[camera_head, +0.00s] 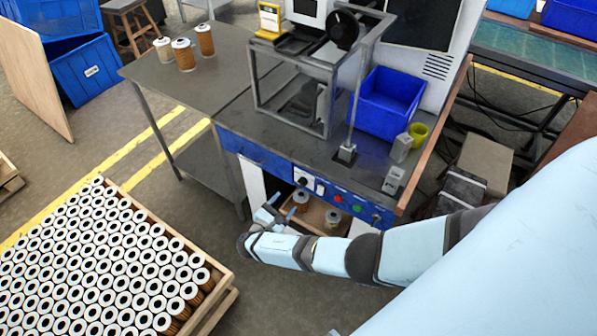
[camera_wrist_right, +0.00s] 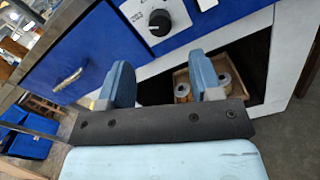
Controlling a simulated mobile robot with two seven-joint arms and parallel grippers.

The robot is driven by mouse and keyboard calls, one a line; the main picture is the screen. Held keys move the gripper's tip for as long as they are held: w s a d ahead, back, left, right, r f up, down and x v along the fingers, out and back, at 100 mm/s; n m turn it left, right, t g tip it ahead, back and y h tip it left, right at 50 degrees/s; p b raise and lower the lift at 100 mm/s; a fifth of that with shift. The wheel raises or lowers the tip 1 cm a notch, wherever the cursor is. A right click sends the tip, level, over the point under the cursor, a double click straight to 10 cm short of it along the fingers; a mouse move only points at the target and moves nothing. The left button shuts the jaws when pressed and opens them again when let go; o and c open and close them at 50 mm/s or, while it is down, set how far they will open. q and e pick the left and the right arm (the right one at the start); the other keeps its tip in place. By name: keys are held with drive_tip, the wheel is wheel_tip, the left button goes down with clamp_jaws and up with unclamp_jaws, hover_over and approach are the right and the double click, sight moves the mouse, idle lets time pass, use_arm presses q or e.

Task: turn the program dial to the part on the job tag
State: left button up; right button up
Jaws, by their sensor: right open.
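The program dial is a black round knob (camera_wrist_right: 160,19) with a white pointer mark on a white plate, set in the blue front panel of the bench; it also shows small in the head view (camera_head: 301,182). My right gripper (camera_wrist_right: 160,70) is open and empty, its blue fingers apart and pointing toward the panel below the dial, not touching it. In the head view the right gripper (camera_head: 271,207) is in front of the bench's open cabinet. A yellow-framed holder with a white card (camera_head: 269,20) stands at the bench's back; its print is too small to read. My left gripper is out of view.
Beside the dial are a white switch plate (camera_head: 320,187), a red button (camera_head: 338,198) and a green button (camera_head: 357,208). A wooden box with cartridges (camera_head: 314,219) sits in the cabinet below. A cartridge pallet (camera_head: 223,290) stands left; a blue bin (camera_head: 388,98) is on the bench.

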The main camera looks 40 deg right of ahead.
sight(300, 185)
drive_tip(key=x, duration=0.8)
drive_tip(key=shift+w+d, duration=0.15)
drive_tip(key=shift+d, duration=0.05)
drive_tip(key=c, duration=0.9)
